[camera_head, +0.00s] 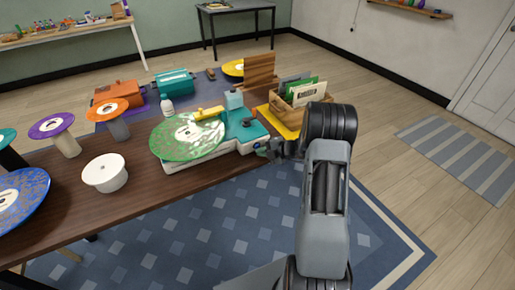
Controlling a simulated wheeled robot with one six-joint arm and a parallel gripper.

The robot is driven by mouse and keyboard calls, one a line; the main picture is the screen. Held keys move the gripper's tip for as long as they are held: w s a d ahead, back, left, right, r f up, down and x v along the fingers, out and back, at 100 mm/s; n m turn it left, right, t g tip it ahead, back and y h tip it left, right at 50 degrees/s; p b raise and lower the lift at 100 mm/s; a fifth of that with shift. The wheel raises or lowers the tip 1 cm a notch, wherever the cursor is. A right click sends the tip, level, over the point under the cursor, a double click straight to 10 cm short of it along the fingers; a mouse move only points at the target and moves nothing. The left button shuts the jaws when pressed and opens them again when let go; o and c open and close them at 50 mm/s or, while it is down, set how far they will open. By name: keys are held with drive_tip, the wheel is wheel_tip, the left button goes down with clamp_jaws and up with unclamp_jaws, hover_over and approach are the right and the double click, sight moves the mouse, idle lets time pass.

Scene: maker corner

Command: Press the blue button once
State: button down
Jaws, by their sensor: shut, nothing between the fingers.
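A record player (205,158) with a green speckled record (186,136) stands at the right part of the wooden table. A teal panel (240,131) with small knobs is at its right end. My gripper (258,147) is shut and empty, at the front right corner of the player, by the teal panel. A small blue spot shows at my fingertips, but I cannot tell if it is the blue button or part of my gripper. I cannot tell if the fingertips touch the player. No blue button shows clearly elsewhere.
A wooden crate (271,116) of record sleeves stands just behind my gripper. A white spool-like stand (104,177), orange-topped stand (107,109) and purple-topped stand (51,125) are to the left. A white bottle (167,107) stands behind the player. Rug-covered floor (230,225) lies open in front.

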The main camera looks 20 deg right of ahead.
drive_tip(key=shift+w, duration=0.45)
idle(0.3)
drive_tip(key=shift+s, duration=0.15)
drive_tip(key=shift+s+p, duration=0.65)
drive_tip(key=shift+s, duration=0.2)
drive_tip(key=shift+s, duration=0.1)
drive_tip(key=s, duration=0.1)
drive_tip(key=s+p, duration=0.1)
drive_tip(key=s, duration=0.1)
drive_tip(key=s+p, duration=0.1)
drive_tip(key=shift+s+d, duration=0.35)
drive_tip(key=shift+s, duration=0.05)
idle(0.8)
